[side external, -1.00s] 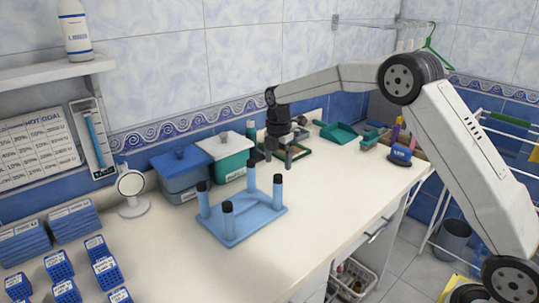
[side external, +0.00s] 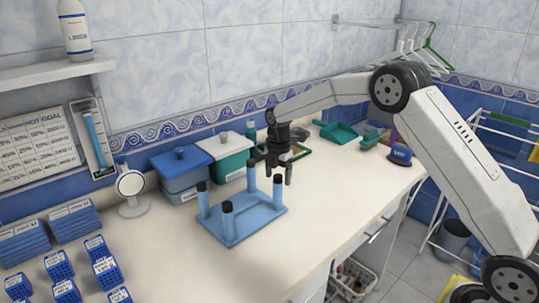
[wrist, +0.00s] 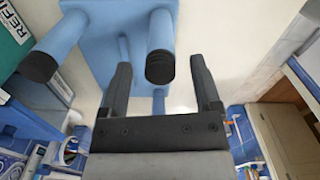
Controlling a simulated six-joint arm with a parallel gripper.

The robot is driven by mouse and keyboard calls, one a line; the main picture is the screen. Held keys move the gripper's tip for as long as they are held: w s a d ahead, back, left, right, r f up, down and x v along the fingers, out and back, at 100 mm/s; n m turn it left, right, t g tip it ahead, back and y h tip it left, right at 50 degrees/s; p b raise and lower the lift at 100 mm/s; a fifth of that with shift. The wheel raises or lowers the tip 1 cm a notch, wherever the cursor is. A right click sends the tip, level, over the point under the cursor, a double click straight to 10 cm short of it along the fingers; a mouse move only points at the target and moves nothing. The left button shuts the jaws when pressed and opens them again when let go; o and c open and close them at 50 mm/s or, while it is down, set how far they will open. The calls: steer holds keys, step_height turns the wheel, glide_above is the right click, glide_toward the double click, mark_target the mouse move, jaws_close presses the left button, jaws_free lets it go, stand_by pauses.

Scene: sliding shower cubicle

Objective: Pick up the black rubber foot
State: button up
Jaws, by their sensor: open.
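A light blue stand (side external: 243,222) sits on the counter with several upright posts, each topped by a black rubber foot. One black foot (side external: 278,179) tops the right post. Others top the left post (side external: 202,186), the front post (side external: 228,207) and the back post (side external: 252,163). My gripper (side external: 279,176) is open and empty, pointing down at the right post. In the wrist view a black foot (wrist: 160,70) appears between the two spread fingers, with visible space on both sides. Another foot (wrist: 38,67) is at the left. Exact height above the foot is unclear.
Blue (side external: 180,172) and teal (side external: 226,155) lidded boxes stand behind the stand, against the wall. A round mirror (side external: 131,188) stands left. Small blue racks (side external: 105,270) fill the front left. Counter in front and right is clear.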

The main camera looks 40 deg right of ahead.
jaws_close()
steer(key=shift+r, duration=0.2)
stand_by(0.3)
steer(key=shift+r, duration=0.55)
steer(key=s+a+r, duration=0.1)
steer(key=s+r, duration=1)
steer(key=s, duration=0.3)
steer(key=shift+r, duration=0.25)
steer(key=shift+a, duration=0.1)
